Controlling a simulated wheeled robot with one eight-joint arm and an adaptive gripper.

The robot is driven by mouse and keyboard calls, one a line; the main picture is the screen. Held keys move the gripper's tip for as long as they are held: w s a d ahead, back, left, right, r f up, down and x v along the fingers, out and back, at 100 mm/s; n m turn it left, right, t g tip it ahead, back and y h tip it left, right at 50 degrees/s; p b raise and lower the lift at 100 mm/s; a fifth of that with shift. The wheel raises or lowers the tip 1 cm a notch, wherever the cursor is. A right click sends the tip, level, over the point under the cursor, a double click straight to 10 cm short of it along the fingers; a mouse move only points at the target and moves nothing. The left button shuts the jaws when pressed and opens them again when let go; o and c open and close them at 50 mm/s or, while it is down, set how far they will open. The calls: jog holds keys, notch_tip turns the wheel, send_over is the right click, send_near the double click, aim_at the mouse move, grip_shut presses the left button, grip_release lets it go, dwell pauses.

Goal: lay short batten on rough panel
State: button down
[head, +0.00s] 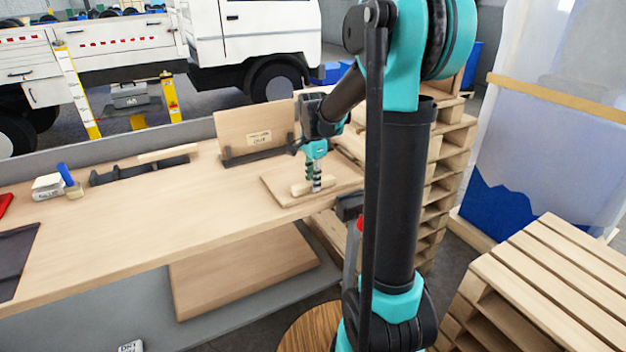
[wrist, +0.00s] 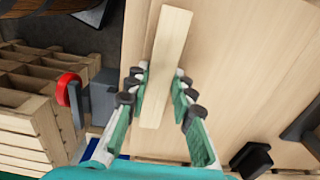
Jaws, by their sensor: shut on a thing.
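A short pale batten (head: 301,188) is between the fingers of my gripper (head: 316,180), over the flat wooden panel (head: 282,196) at the right end of the bench. In the wrist view, the batten (wrist: 168,50) runs lengthwise between the two fingers of my gripper (wrist: 162,92), which is shut on it. The batten looks level and very close to the panel; I cannot tell whether it touches. The fingers hide part of the batten in the head view.
The bench (head: 150,225) is mostly clear. A labelled board (head: 235,128) stands upright behind the panel. Another batten (head: 168,153) lies by a black rack (head: 140,171) further left. A vise with a red knob (wrist: 68,90) is at the bench edge, beside stacked pallets (head: 450,150).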

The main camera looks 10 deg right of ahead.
jog(key=c, duration=1.2)
grip_release()
jog(key=shift+r, duration=0.1)
notch_tip(320, 180, up, 12)
jog(key=shift+f, duration=0.1)
jog(key=s+d+f+n+t, duration=0.1)
jog(key=s+f+n, duration=0.3)
jog(key=s+f, duration=0.2)
jog(key=s+d+f+n+t, duration=0.1)
jog(key=s+f+n, duration=0.4)
jog(key=s+f, duration=0.2)
jog(key=s+d+f+n+t, duration=0.2)
jog(key=s+f+n, duration=0.3)
jog(key=s, duration=0.4)
jog(key=shift+f, duration=0.75)
